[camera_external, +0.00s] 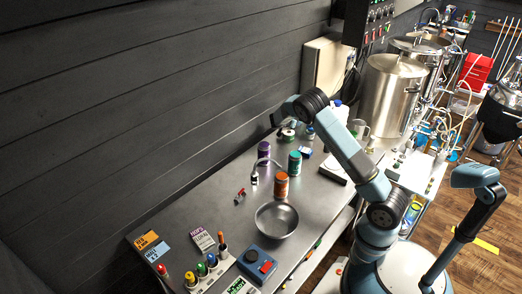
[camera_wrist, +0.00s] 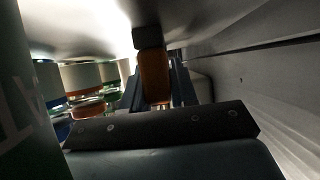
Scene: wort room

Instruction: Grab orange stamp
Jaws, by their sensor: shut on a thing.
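In the wrist view my gripper (camera_wrist: 156,88) is shut on an orange block-shaped thing with a dark end, which looks like the orange stamp (camera_wrist: 153,72). The stamp sits between the two dark blue-grey fingers. In the external view my arm bends at the elbow, and its far end reaches down behind it near the wall side of the bench. My gripper and the stamp cannot be made out clearly there.
The steel bench holds an orange can (camera_external: 281,185), a teal can (camera_external: 294,163), a purple can (camera_external: 264,150) and a metal bowl (camera_external: 277,220). Several coloured-handled tools stand in a rack (camera_external: 208,275) at the front. A large steel pot (camera_external: 391,95) stands at the back.

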